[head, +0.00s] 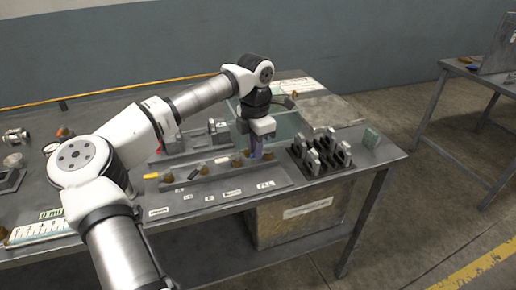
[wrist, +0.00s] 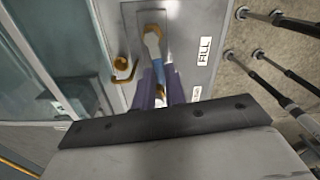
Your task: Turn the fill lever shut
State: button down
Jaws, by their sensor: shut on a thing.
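My gripper (head: 258,154) reaches down over the right part of the bench in the head view. In the wrist view its two purple fingers (wrist: 158,90) are shut on the fill lever (wrist: 154,45), which has a brass-coloured end and a blue part running between the fingers. The fingers hide much of the lever. A white FILL label (wrist: 203,50) lies on the metal panel to its right; it also shows in the head view (head: 265,184). The lever's exact angle is hard to judge.
A curved brass piece (wrist: 126,62) is close on the lever's left. A glass tank (head: 285,126) stands behind my gripper. A black rack with several grey-topped posts (head: 320,152) stands to the right. Other brass fittings (head: 204,168) line the panel to the left.

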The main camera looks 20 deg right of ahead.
jog(key=shift+w+m, duration=0.4)
jog(key=shift+m, duration=0.6)
jog(key=c, duration=1.5)
grip_release()
jog(key=shift+o, duration=0.2)
